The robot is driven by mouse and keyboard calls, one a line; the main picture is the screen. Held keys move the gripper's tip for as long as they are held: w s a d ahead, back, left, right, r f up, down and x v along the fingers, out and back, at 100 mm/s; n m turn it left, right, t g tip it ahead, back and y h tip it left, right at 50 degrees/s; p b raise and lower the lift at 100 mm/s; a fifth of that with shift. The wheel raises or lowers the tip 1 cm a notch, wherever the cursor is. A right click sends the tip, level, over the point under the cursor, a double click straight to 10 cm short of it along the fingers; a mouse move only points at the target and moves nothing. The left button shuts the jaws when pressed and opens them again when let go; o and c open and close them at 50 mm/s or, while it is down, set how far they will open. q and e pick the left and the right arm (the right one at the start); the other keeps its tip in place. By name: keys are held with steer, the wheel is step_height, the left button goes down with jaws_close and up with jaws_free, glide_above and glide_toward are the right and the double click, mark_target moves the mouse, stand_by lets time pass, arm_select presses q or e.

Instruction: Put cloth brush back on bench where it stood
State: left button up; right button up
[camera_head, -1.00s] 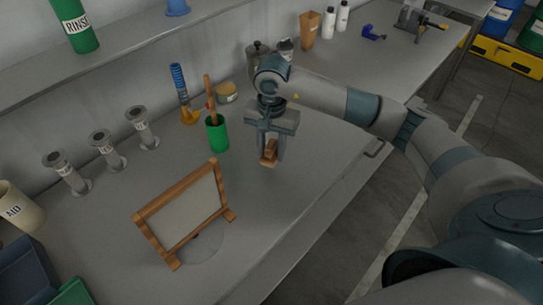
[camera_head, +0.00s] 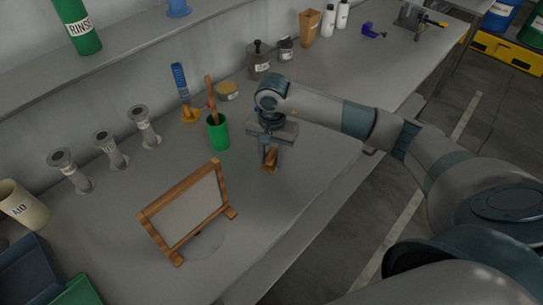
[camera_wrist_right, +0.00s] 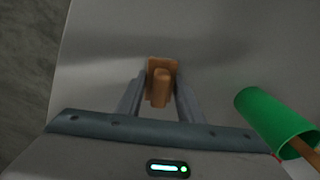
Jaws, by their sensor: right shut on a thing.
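The cloth brush (camera_head: 270,160), a small brown wooden block with a raised grip, is between the fingers of my right gripper (camera_head: 270,154) at the bench. In the right wrist view the brush (camera_wrist_right: 161,84) sits between the two fingertips of my right gripper (camera_wrist_right: 160,100), which is shut on it. The brush is low over the grey bench (camera_head: 300,190); I cannot tell whether its underside touches the top. My left gripper is not in view.
A green cup (camera_head: 218,134) with a wooden-handled tool stands just left of my right gripper. A wood-framed panel (camera_head: 188,212) stands nearer. Bench right of the brush is clear.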

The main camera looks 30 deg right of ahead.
mark_target(272, 153)
steer(key=o, duration=1.2)
steer(key=shift+r, duration=0.1)
steer(key=shift+r, duration=0.3)
step_height(272, 153, up, 10)
steer(key=b, duration=0.4)
steer(key=shift+f, duration=0.1)
steer(key=shift+s+r+b, duration=0.1)
steer(key=shift+r+b, duration=0.2)
steer(key=shift+r, duration=0.45)
